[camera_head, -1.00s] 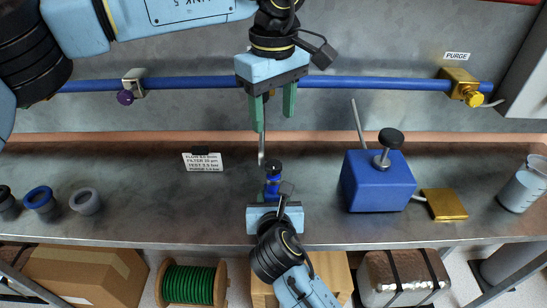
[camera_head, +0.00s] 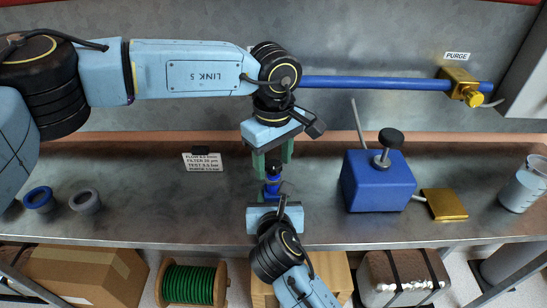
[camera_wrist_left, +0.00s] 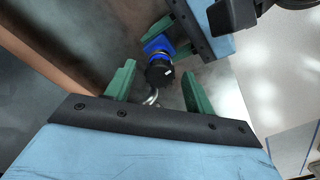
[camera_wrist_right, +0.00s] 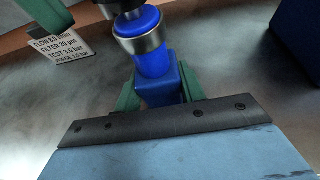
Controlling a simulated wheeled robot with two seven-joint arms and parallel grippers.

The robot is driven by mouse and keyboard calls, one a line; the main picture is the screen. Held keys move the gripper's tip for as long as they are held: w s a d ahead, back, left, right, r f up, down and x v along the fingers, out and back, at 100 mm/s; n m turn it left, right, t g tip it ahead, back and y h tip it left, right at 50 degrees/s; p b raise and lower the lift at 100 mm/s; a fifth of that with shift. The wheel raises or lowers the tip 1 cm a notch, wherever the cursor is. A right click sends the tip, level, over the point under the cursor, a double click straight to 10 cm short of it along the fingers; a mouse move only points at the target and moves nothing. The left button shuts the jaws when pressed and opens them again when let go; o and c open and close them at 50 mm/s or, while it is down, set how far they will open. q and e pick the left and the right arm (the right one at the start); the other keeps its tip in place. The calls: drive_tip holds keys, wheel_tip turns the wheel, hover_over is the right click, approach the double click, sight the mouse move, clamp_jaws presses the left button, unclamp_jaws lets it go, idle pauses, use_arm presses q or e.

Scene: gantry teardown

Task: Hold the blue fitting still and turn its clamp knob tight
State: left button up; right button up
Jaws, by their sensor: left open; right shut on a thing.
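The blue fitting (camera_head: 272,187) stands upright over the bench near its front edge, with a dark clamp knob (camera_head: 273,165) on top. The right wrist view shows its blue body (camera_wrist_right: 158,88) below a metal collar. My right gripper (camera_head: 274,207) is shut on this body from the front, its green fingers on either side. My left gripper (camera_head: 273,165) is open above and behind the fitting. In the left wrist view the black knob (camera_wrist_left: 160,72) lies between the two spread green fingers, apart from both. The fingertips partly hide behind the knob in the head view.
A blue box with a black knob (camera_head: 378,188) and a gold block (camera_head: 444,204) stand to the right. A label card (camera_head: 202,162) stands to the left. Grey (camera_head: 85,201) and blue (camera_head: 39,199) cups sit further left. A blue pipe (camera_head: 375,83) runs behind.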

use_arm(q)
drive_tip(key=shift+c, duration=0.4)
drive_tip(key=c, duration=0.9)
drive_tip(key=shift+n, duration=0.4)
drive_tip(key=n, duration=1.1)
drive_tip(key=o, duration=1)
